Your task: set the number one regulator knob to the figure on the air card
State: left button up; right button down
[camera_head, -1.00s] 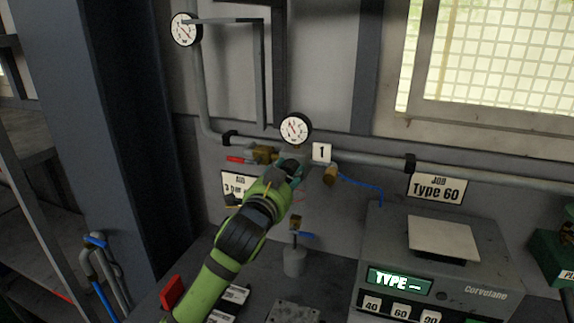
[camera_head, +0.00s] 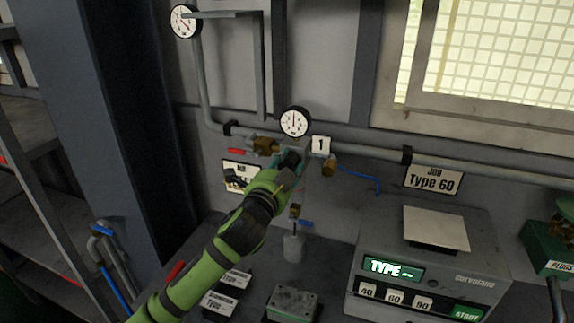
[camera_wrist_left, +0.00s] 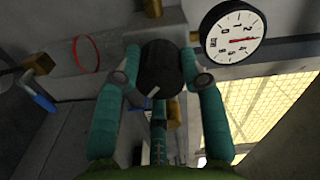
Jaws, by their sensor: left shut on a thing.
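My left gripper (camera_head: 288,164) reaches up to the wall pipe under the number 1 tag (camera_head: 320,146). In the left wrist view, its two teal fingers (camera_wrist_left: 160,72) are closed around the sides of a round black regulator knob (camera_wrist_left: 161,62) with a white mark. The gauge (camera_head: 295,122) above the knob has its needle about straight up; it also shows turned on its side in the left wrist view (camera_wrist_left: 233,32). The air card (camera_head: 232,166) hangs on the wall to the left, its writing largely covered by my gripper. My right gripper is not in view.
A second gauge (camera_head: 186,22) hangs higher on the left. Brass fittings and a blue-handled valve (camera_head: 306,223) sit close to my gripper. A grey Corvelano machine (camera_head: 425,272) stands at right below the Type 60 job card (camera_head: 433,180). Small black labelled blocks (camera_head: 222,302) lie below.

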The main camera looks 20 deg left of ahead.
pick_arm(q)
jog(key=shift+a+f, duration=0.1)
jog(key=shift+f, duration=0.2)
jog(key=o, duration=1.1)
jog(key=shift+c, duration=0.2)
jog(key=shift+o, duration=0.4)
jog(key=shift+a+r, duration=0.1)
jog(key=shift+s+r, duration=0.1)
jog(key=shift+s, duration=0.05)
jog(key=s, duration=1.1)
jog(key=shift+s+a, duration=0.25)
jog(key=shift+s, duration=0.1)
